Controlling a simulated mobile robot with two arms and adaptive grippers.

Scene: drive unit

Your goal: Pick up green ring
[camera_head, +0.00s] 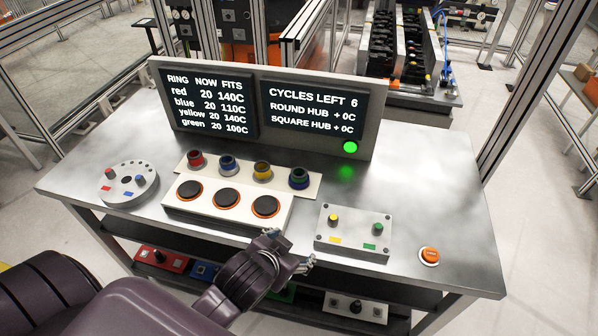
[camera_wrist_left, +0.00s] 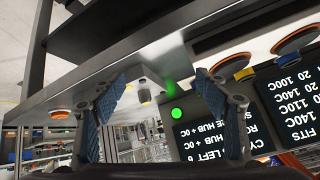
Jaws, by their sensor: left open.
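Several rings stand in a row on a pale strip behind three dark round pads: red (camera_head: 196,158), blue (camera_head: 228,163), yellow (camera_head: 262,169), and a dark one at the right end (camera_head: 298,178). My right gripper is not in view.
A display board (camera_head: 264,145) stands behind the rings. An orange-rimmed pad block (camera_head: 226,212) lies before them. A box with yellow and green knobs (camera_head: 353,232) is to the right, an orange button (camera_head: 429,256) beyond it. A round knob plate (camera_head: 128,184) is at left.

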